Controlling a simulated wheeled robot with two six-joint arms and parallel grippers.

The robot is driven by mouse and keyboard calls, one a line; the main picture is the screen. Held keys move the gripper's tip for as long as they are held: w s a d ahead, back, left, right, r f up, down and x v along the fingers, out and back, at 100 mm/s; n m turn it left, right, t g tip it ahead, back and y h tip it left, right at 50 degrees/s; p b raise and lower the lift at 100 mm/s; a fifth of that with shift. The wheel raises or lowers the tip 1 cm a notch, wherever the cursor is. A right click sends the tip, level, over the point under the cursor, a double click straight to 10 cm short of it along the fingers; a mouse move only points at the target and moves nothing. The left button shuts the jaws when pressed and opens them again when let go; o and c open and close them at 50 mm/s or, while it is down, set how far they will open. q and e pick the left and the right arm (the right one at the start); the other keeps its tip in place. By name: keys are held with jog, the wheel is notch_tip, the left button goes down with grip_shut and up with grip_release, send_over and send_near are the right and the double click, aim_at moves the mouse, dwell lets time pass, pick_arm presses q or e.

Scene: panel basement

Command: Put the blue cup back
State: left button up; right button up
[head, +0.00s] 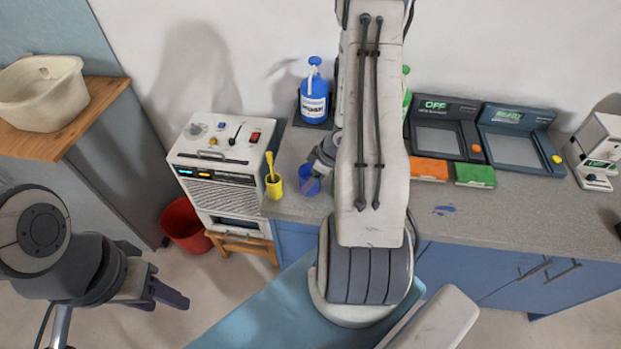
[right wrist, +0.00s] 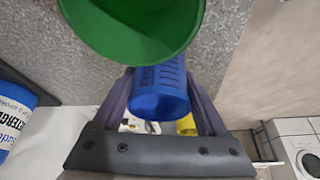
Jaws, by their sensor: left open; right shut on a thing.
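The blue cup (head: 309,183) is near the counter's front edge, just right of a yellow cup (head: 275,188). My right gripper (right wrist: 158,92) is shut on the blue cup, which shows between its two fingers in the right wrist view (right wrist: 160,101). In the head view the right arm hides part of this gripper. I cannot tell whether the cup touches the counter. My left gripper (head: 167,292) is open and empty, low at the left over the floor, away from the counter.
A blue bottle (head: 314,97) stands behind the cup. A white panelled machine (head: 215,160) is to its left. A green round thing (right wrist: 135,25) is close in the right wrist view. Orange (head: 429,169) and green (head: 475,175) blocks lie right. The counter's right front is mostly clear.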

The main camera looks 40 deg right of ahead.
jog(key=o, duration=1.5)
jog(key=shift+f, duration=0.15)
jog(key=p+v, duration=0.6)
jog(key=v, duration=0.5)
jog(key=w+a+r+h, duration=0.4)
jog(key=w+a+r, duration=0.1)
jog(key=w+r, duration=0.35)
jog(key=a+r, duration=0.5)
jog(key=a, duration=0.3)
jog(key=s+a+r+n+g+y, duration=0.1)
jog(key=s+a+r+g, duration=0.15)
jog(key=s+a, duration=0.8)
jog(key=s+a+r+n+g+y, duration=0.1)
jog(key=s+a+r+g+y, duration=0.15)
jog(key=s+a, duration=0.8)
jog(key=shift+t+h, duration=0.35)
jog(key=shift+t, duration=0.15)
jog(key=f+b, duration=0.2)
jog(key=d+f+b, duration=0.1)
jog(key=f+b, duration=0.1)
jog(key=b, duration=0.1)
jog(key=shift+f, duration=0.25)
